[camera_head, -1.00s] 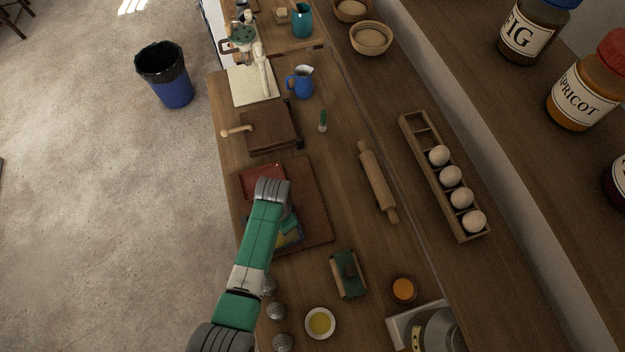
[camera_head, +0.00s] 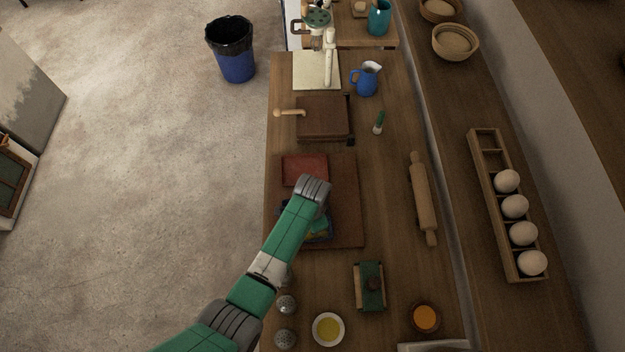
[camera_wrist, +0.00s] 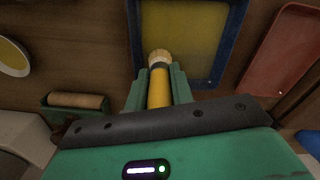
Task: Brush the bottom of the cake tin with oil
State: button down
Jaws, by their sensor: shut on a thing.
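My gripper (camera_wrist: 157,88) is shut on a brush (camera_wrist: 160,86) with a yellow handle, a dark collar and a pale bristle tip. The blue-rimmed cake tin (camera_wrist: 226,66) lies at the top of the wrist view, with a yellowish floor. The bristle tip overlaps the tin's floor in the picture; I cannot tell whether it touches. In the head view my arm hides most of the tin (camera_head: 326,238), which lies on a dark board (camera_head: 346,215). A white bowl of yellow oil (camera_head: 328,330) stands at the front; it also shows in the wrist view (camera_wrist: 13,58).
A red tray (camera_head: 304,168) lies on the board beyond the tin. A green holder (camera_head: 369,287) and two shakers (camera_head: 286,304) stand in front. A rolling pin (camera_head: 423,198) lies to the right, near a rack of eggs (camera_head: 490,165).

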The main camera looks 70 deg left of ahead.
jog(key=shift+f+b, duration=0.8)
jog(key=shift+f, duration=0.2)
dwell(0.3)
jog(key=shift+w, duration=0.1)
jog(key=shift+w+d+r+b, duration=0.1)
jog(key=shift+w+d+b, duration=0.1)
jog(key=shift+w, duration=0.6)
jog(key=shift+w+d+b, duration=0.1)
jog(key=shift+w+b, duration=0.05)
jog(key=shift+w, duration=0.6)
jog(key=shift+s+a, duration=0.1)
jog(key=shift+s+a+r+p, duration=0.1)
jog(key=shift+s+a+p, duration=0.05)
jog(key=shift+s+p, duration=1.05)
jog(key=shift+s, duration=0.4)
jog(key=shift+f, duration=0.2)
jog(key=shift+w, duration=0.1)
